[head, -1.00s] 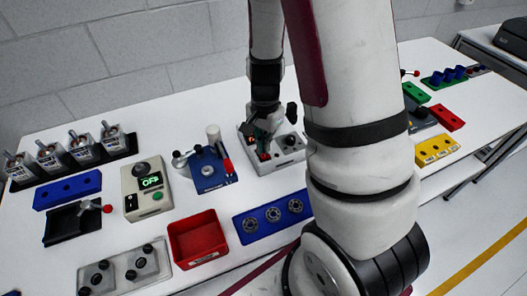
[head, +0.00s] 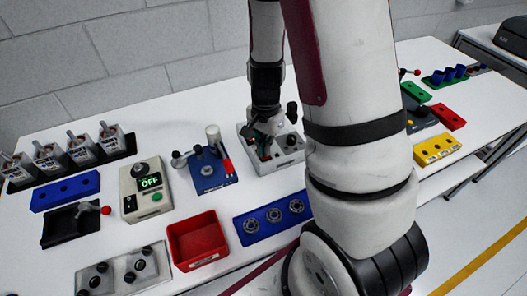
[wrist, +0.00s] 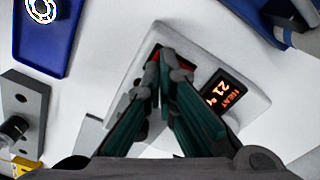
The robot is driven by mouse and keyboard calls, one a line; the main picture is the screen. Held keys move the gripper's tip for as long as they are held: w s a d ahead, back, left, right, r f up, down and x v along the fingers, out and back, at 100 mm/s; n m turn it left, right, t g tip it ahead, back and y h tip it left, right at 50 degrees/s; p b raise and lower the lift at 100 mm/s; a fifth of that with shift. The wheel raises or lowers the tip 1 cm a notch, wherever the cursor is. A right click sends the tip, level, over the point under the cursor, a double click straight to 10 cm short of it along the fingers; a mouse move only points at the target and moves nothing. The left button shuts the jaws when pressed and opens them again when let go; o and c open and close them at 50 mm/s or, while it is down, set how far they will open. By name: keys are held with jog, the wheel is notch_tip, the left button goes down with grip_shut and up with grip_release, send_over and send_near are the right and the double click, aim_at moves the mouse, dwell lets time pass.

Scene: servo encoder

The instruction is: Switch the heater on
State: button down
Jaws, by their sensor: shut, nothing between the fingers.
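A pale box (head: 290,158) stands near the middle of the table in the head view, partly hidden by my gripper (head: 264,150). In the wrist view the same box (wrist: 205,50) has a dark recess with a red rocker switch (wrist: 153,67) and a lit orange display (wrist: 221,92). The display seems to read about 21, with small lettering I cannot read surely. My gripper (wrist: 167,58) is shut and empty, its fingertips together over the red switch and covering most of it. I cannot tell whether they touch it or which way it is set.
Left of the box stand a blue fixture (head: 210,172) with upright posts and a beige box (head: 146,190) whose green display reads OFF. A red bin (head: 197,240) and a blue holder (head: 272,222) lie in front. A yellow block (head: 437,150) is to the right.

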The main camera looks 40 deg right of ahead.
jog(key=shift+f, duration=0.5)
dwell(0.3)
jog(key=shift+r+p, duration=1.95)
jog(key=shift+r, duration=1.6)
jog(key=shift+a+r, duration=0.15)
jog(key=shift+r, duration=0.15)
jog(key=a+r+n+t, duration=0.2)
jog(key=a+r+n, duration=0.2)
jog(key=r, duration=0.5)
jog(key=s+a+r+n+t, duration=0.1)
jog(key=s+a+r+n, duration=0.1)
jog(key=s+r, duration=0.3)
jog(key=s+a+r+n+t+b, duration=0.1)
jog(key=s+a+r+n, duration=0.1)
jog(key=s+r+n, duration=0.2)
jog(key=s+a+r+n+t, duration=0.1)
jog(key=s+a+r+n, duration=0.1)
jog(key=s+r+n, duration=0.2)
notch_tip(320, 180, up, 3)
jog(key=shift+s+a+f+t+b, duration=0.2)
jog(key=shift+s+a+t+b, duration=0.15)
jog(key=shift+s, duration=0.45)
